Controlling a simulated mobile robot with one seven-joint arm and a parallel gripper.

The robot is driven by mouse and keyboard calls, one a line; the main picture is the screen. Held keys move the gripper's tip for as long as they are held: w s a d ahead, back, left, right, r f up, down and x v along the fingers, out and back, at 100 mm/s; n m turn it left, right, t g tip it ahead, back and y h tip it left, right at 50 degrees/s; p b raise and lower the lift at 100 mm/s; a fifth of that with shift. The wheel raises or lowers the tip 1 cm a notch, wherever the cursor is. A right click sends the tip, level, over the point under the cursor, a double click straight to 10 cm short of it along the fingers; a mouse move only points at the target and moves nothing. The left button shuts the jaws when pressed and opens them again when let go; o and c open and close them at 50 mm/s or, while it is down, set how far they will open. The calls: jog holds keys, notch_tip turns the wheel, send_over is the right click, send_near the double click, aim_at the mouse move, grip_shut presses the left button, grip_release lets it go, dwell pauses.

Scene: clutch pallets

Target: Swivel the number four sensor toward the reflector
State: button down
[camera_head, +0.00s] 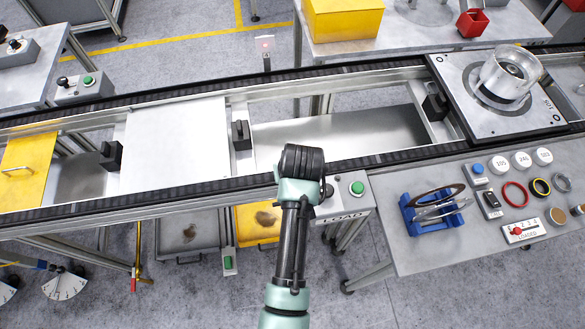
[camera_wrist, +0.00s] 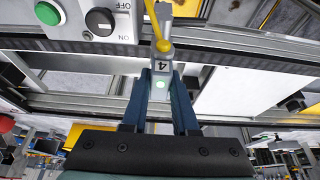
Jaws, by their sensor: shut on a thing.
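The number four sensor (camera_wrist: 162,67) is a narrow grey housing with a black 4 and a lit green lamp on it, in the middle of the wrist view. My gripper (camera_wrist: 163,82) has its two dark blue fingers on either side of it and is shut on it. A yellow rod with a rounded end (camera_wrist: 163,45) lies just beyond the label. In the head view my arm hides the gripper and this sensor, at the conveyor's near rail. I cannot pick out the reflector for certain.
The conveyor (camera_head: 80,213) runs across the head view. A pallet (camera_head: 450,82) with a clear ring sits on it at right. A control box (camera_head: 345,197) with a green button is close right of my arm. The right bench (camera_head: 415,258) holds a blue rack (camera_head: 432,213) and small parts.

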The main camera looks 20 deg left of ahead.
jog(key=c, duration=0.7)
grip_release()
jog(key=shift+r, duration=0.1)
jog(key=b+v, duration=0.2)
jog(key=v, duration=1.1)
